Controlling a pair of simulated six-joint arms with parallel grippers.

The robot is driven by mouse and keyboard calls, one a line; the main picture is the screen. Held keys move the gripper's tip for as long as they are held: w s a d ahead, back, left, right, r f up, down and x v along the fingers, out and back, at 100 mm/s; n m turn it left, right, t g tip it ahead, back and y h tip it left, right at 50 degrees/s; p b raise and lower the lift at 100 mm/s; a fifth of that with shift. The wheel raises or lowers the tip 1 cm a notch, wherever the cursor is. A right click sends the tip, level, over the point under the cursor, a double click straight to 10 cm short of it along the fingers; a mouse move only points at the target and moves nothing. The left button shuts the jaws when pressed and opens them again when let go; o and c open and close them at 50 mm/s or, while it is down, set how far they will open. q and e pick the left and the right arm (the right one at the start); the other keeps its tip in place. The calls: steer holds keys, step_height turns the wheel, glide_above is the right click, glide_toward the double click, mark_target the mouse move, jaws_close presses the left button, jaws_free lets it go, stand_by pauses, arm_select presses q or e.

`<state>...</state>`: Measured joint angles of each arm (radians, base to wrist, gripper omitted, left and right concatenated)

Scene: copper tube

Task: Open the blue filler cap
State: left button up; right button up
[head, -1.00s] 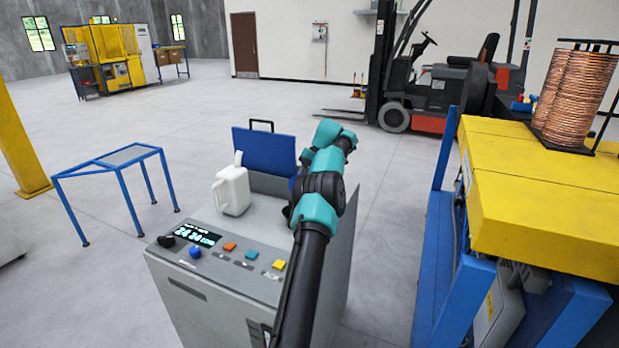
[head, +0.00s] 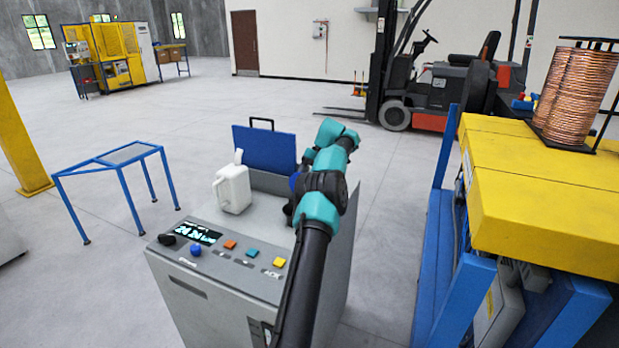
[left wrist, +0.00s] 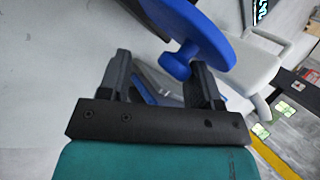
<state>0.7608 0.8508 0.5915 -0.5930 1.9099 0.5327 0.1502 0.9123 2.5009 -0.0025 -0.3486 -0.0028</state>
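The blue filler cap shows in the left wrist view as a round blue disc (left wrist: 200,30) with a small knob. In the head view only a sliver of blue (head: 294,182) shows beside my arm, and I cannot tell if it is the cap. My left gripper (left wrist: 160,64) has its two fingers apart. The knob lies near the right finger in that picture; I cannot tell if they touch. In the head view my arm hides the gripper. My right gripper is in neither view.
A white jug (head: 233,189) stands on the grey cabinet (head: 200,312), behind its buttons and display (head: 198,232). An upright blue panel (head: 262,150) with a black handle is at the cabinet's back. A yellow-topped blue frame (head: 545,195) stands at right. Floor between them is clear.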

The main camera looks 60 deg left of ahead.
arm_select(q)
steer(key=shift+r, duration=0.15)
steer(key=r, duration=0.3)
steer(key=shift+s+d+r, duration=0.1)
steer(key=shift+d+r, duration=0.05)
steer(key=shift+d, duration=0.05)
stand_by(0.3)
steer(key=shift+s+d+r, duration=0.1)
steer(key=shift+d, duration=0.1)
steer(key=s+d, duration=0.3)
steer(key=d, duration=0.3)
steer(key=s+d+r, duration=0.1)
steer(key=s+d, duration=0.2)
steer(key=d, duration=0.4)
steer(key=shift+s+d, duration=0.3)
steer(key=shift+s, duration=0.05)
stand_by(0.4)
steer(key=shift+a+r, duration=0.15)
